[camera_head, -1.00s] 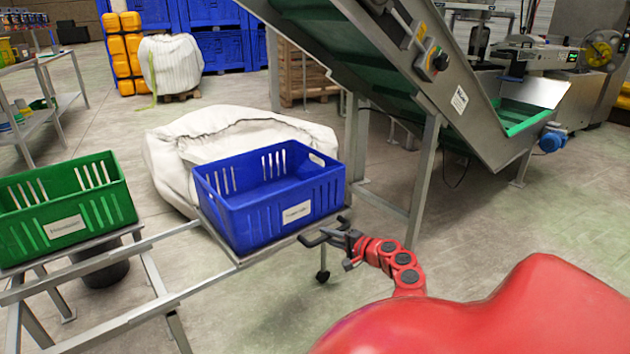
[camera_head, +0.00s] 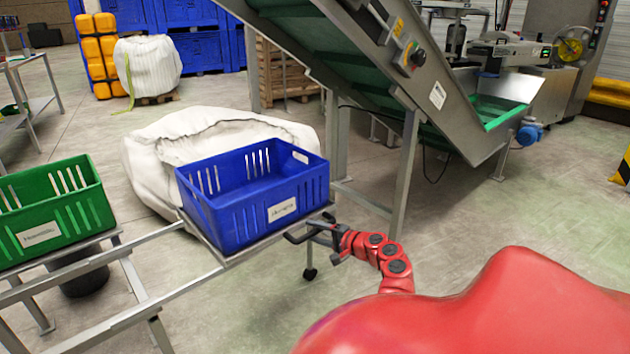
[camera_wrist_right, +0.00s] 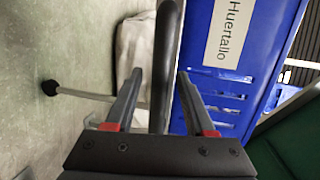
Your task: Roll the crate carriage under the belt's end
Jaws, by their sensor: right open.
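The crate carriage (camera_head: 228,262) is a flat metal platform at the end of a rail frame, carrying a blue crate (camera_head: 250,222) with a white label. A dark handle bar (camera_wrist_right: 168,40) on its near right side runs between my right gripper's fingers in the right wrist view. My right gripper (camera_wrist_right: 160,75) is open, one finger on each side of the bar; I cannot tell whether either touches it. In the head view the right gripper (camera_head: 322,235) sits just right of the carriage. The inclined green belt (camera_head: 330,50) rises to the upper left behind the crate. My left gripper is out of view.
A green crate (camera_head: 50,215) stands on the rail frame (camera_head: 150,310) at the left. A white bulk bag (camera_head: 150,150) lies behind the blue crate. A belt support leg (camera_head: 405,170) stands right of the carriage.

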